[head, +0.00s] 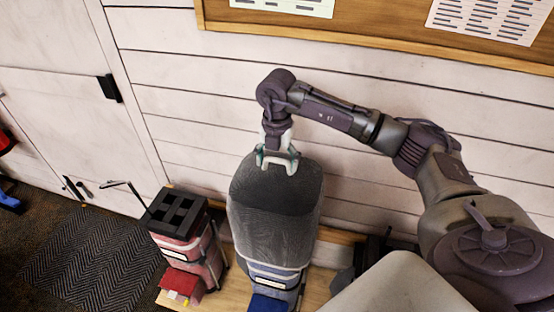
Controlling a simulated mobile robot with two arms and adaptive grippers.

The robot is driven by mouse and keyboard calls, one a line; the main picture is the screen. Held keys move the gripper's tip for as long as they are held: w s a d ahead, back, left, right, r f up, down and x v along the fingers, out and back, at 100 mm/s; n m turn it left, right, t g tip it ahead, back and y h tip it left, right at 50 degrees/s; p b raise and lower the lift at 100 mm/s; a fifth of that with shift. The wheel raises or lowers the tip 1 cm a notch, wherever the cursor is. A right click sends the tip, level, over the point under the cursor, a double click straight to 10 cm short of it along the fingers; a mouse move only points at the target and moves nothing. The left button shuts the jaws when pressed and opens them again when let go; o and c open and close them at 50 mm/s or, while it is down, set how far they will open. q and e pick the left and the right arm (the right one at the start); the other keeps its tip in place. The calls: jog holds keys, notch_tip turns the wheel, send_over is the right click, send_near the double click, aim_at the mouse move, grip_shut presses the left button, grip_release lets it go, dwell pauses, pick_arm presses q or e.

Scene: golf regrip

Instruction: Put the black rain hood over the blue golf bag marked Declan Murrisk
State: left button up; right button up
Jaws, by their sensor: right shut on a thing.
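The black rain hood (275,215) has a dark solid crown and a grey mesh-like skirt. It stands upright over the top of the blue golf bag (262,275), with its pale hem around the bag's upper body. The bag's top is hidden under the hood. The bag has a white name label, too small to read, and a blue pocket low in front. My right gripper (278,160) points down at the hood's crown and is shut on it at the top. My left gripper is out of view.
A red golf bag (184,245) with a black divided top stands left of the blue bag on a wooden platform (320,290). Dark items are partly hidden to the right. A white plank wall (190,110) is close behind, with a cork board (370,30) above.

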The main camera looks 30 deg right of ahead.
aim_at(277, 172)
jog(key=shift+f+b, duration=2.05)
jog(key=shift+f, duration=1.45)
jog(key=o, duration=1.7)
jog(key=shift+c, duration=0.6)
jog(key=shift+r, duration=0.1)
